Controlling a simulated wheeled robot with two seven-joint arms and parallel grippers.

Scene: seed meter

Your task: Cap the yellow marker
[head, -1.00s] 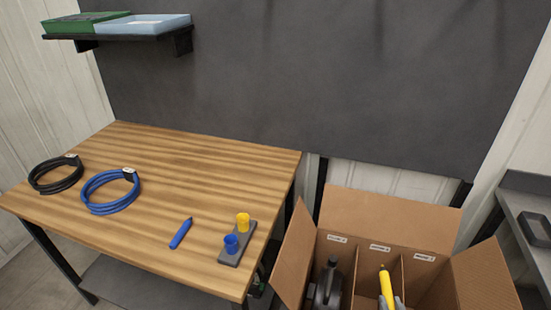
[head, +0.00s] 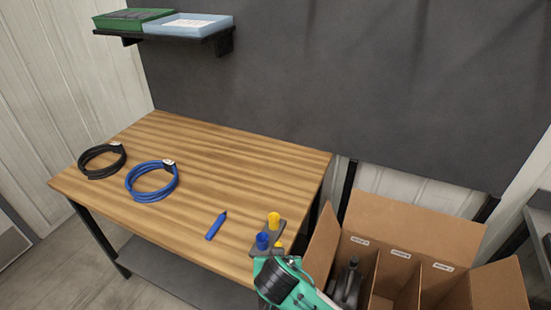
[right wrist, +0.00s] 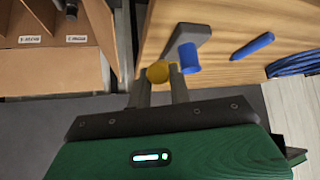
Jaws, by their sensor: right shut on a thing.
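My right gripper (right wrist: 159,84) is shut on the yellow marker (right wrist: 158,72), whose round end shows between the fingers in the right wrist view. In the head view, a bit of the yellow marker (head: 278,246) shows above my teal right hand, beside the front of the grey holder (head: 284,229). The yellow cap (head: 274,218) stands at the holder's far end and the blue cap (head: 263,241) at its near end. In the right wrist view, the blue cap (right wrist: 190,58) is right of the marker; I cannot make out the yellow cap there. My left gripper is out of view.
A blue marker (head: 216,226) lies left of the holder. A blue cable coil (head: 152,197) and a black one (head: 84,173) lie further left on the wooden table (head: 220,160). An open cardboard box (head: 410,221) with labelled compartments and a dark object stands right of the table.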

